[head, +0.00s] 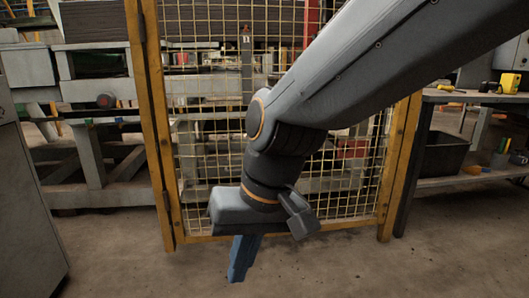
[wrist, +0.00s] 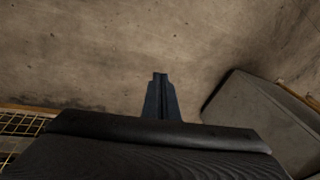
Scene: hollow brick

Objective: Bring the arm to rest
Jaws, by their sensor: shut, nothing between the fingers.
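My gripper (head: 238,276) hangs from the end of my arm in the middle of the head view, its blue fingers pointing down over the concrete floor. In the wrist view the two fingers of my gripper (wrist: 160,76) are together, with nothing between them. The arm reaches in from the upper right of the head view. It hides part of the mesh fence behind it.
A yellow-framed mesh fence (head: 158,120) stands behind my arm. A workbench (head: 470,97) with a yellow tool (head: 509,83) and a dark bin (head: 445,155) is at the right. A grey cabinet (head: 25,210) is at the left. The floor (head: 350,265) in front is clear.

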